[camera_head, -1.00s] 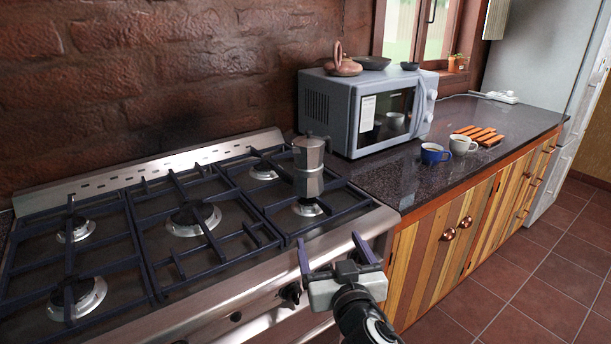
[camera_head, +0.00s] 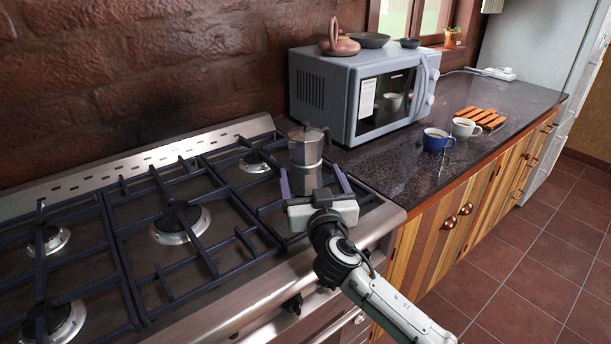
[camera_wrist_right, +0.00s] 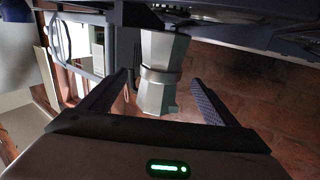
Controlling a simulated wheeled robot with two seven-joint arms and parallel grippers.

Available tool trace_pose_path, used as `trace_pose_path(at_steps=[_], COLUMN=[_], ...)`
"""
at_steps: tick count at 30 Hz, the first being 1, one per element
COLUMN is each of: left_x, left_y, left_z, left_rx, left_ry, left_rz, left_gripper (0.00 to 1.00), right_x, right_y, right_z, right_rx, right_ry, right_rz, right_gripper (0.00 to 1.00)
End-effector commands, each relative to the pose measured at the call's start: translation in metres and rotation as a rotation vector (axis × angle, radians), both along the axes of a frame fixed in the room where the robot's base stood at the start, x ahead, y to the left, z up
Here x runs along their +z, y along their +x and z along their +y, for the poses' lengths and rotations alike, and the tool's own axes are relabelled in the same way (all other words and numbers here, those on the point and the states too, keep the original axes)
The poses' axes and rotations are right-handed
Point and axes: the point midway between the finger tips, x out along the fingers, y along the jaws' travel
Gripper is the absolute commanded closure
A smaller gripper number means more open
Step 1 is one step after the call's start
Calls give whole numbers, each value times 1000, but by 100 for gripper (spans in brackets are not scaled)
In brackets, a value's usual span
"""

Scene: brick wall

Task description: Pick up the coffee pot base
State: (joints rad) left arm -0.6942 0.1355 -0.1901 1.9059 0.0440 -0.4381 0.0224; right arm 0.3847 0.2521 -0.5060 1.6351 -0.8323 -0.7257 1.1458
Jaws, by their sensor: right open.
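The metal moka-style coffee pot stands upright on the right front burner of the stove. Its base (camera_head: 305,182) is the lower part, below the waist, and its lower edge is partly hidden by my right gripper (camera_head: 312,172). The right gripper is open, with one finger on each side of the pot in the head view. In the right wrist view, which is turned upside down, the pot base (camera_wrist_right: 163,50) is at the top, between and beyond the two spread fingers (camera_wrist_right: 160,92). I cannot tell whether either finger touches it. My left gripper is not in view.
Dark grates (camera_head: 190,245) cover the stove (camera_head: 245,290). A microwave (camera_head: 325,100) stands close behind and right of the pot. A blue mug (camera_head: 435,142), a white mug (camera_head: 465,130) and orange bars (camera_head: 482,117) are on the dark counter.

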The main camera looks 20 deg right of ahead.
Motion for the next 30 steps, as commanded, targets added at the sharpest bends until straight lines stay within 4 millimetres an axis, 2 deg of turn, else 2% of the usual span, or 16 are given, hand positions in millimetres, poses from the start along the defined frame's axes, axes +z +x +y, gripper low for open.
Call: trace_pose_path(at_steps=[2,7,17,25,27,30], left_x=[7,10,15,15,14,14], left_y=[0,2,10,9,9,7], left_z=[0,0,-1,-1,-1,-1], left_rx=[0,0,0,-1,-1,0], left_ry=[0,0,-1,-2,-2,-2], left_rz=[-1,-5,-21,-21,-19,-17], left_gripper=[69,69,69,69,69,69], right_x=[6,3,1,1,5,5], right_y=[13,33,38,37,38,38], right_z=[-1,-3,-4,-4,-4,-4], right_rx=[0,-1,1,0,1,1], right_ry=[-4,-3,-1,-1,-1,-1], right_rz=[-2,-1,0,0,-6,-6], right_gripper=[17,17,19,64,71,71])
